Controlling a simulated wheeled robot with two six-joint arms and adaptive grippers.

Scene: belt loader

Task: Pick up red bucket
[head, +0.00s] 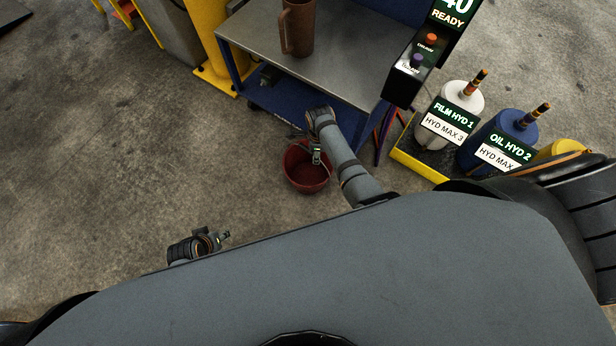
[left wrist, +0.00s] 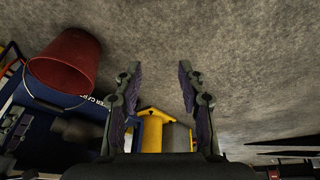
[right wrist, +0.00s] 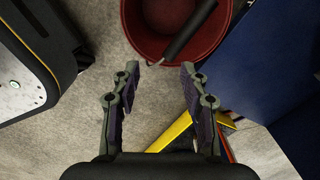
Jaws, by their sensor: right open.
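The red bucket (head: 305,172) stands on the concrete floor in front of the metal cart in the head view. My right gripper (head: 316,156) is above the bucket's far part. In the right wrist view the bucket (right wrist: 165,45) is ahead of the open, empty right gripper (right wrist: 154,72), with a dark grip on its handle (right wrist: 188,33) across its opening. In the left wrist view the bucket (left wrist: 68,62) is at the upper left, apart from my left gripper (left wrist: 158,75), which is open and empty. In the head view the left gripper (head: 226,236) is left of the bucket.
The metal cart (head: 262,40) with a brown pitcher (head: 298,28) on top stands behind the bucket. Drums labelled FILM HYD 1 (head: 455,105) and OIL HYD 2 (head: 495,140) stand to the right in a yellow tray (head: 412,161). The floor to the left is clear.

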